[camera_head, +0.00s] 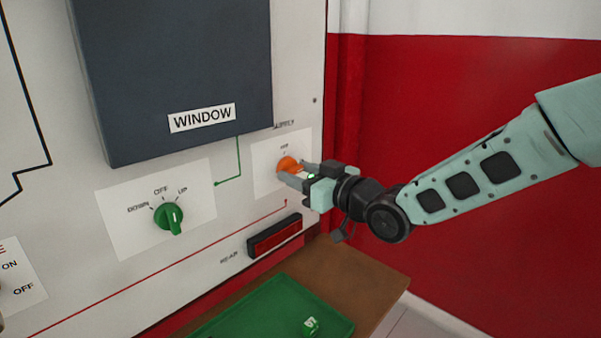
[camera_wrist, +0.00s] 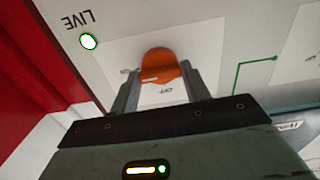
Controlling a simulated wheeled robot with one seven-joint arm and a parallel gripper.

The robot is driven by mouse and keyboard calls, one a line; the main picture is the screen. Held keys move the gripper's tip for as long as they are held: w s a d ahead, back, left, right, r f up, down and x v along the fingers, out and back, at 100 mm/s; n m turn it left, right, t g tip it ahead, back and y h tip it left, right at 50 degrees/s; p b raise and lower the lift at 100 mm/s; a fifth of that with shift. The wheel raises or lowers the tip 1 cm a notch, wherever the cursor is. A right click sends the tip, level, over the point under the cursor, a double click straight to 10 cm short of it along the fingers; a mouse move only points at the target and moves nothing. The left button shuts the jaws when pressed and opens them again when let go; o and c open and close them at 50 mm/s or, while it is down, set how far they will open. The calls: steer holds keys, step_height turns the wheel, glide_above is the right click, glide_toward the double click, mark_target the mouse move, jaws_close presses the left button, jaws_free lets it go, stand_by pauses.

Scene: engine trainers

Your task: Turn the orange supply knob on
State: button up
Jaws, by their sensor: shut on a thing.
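The orange supply knob (camera_head: 287,164) is on a white plate on the right part of the panel, right of the WINDOW box. My gripper (camera_head: 290,174) reaches in from the right and is shut on the knob. In the wrist view the orange knob (camera_wrist: 160,65) sits between the two fingers of my gripper (camera_wrist: 158,85), and its pale mark points left in that picture. The OFF label shows beside it. A round light (camera_wrist: 89,41) by the word LIVE is lit green-white.
A green window knob (camera_head: 169,216) with DOWN, OFF and UP marks is to the left. A dark red lamp bar (camera_head: 274,236) labelled REAR lies below my gripper.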

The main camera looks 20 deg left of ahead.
steer(key=shift+f+m, duration=0.15)
steer(key=shift+m, duration=0.15)
steer(key=o, duration=1)
steer(key=shift+d, duration=0.1)
steer(key=v, duration=1.7)
steer(key=shift+s+d+b, duration=0.15)
steer(key=shift+b, duration=0.15)
